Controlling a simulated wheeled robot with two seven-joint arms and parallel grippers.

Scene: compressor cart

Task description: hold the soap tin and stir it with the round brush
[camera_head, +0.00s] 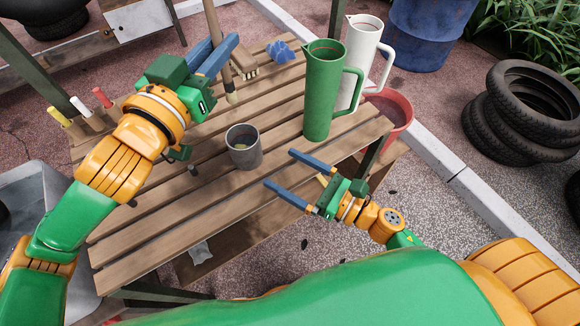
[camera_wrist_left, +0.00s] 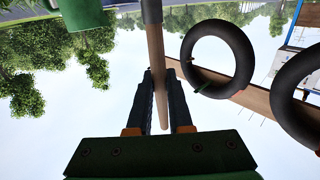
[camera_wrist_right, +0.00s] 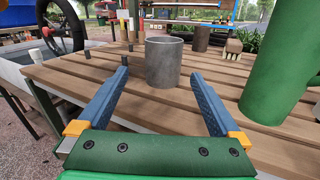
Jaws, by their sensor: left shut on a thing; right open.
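The soap tin (camera_head: 244,155) is a grey open cup standing upright on the slatted table, with something yellowish inside. It also stands ahead of my right gripper in the right wrist view (camera_wrist_right: 163,62). My right gripper (camera_head: 280,168) is open and empty at the table's near edge, its fingers pointing at the tin but short of it. My left gripper (camera_head: 224,42) is shut on the wooden handle of the round brush (camera_head: 231,96), beyond the tin. The brush hangs roughly upright, head down; the left wrist view shows its handle (camera_wrist_left: 156,60) between the fingers.
A green jug (camera_head: 322,95) and a white jug (camera_head: 364,50) stand right of the tin. A scrub brush (camera_head: 243,70) and a blue object (camera_head: 281,52) lie farther back. Upright handles (camera_head: 80,107) stand at the left edge. The slats in front of the tin are clear.

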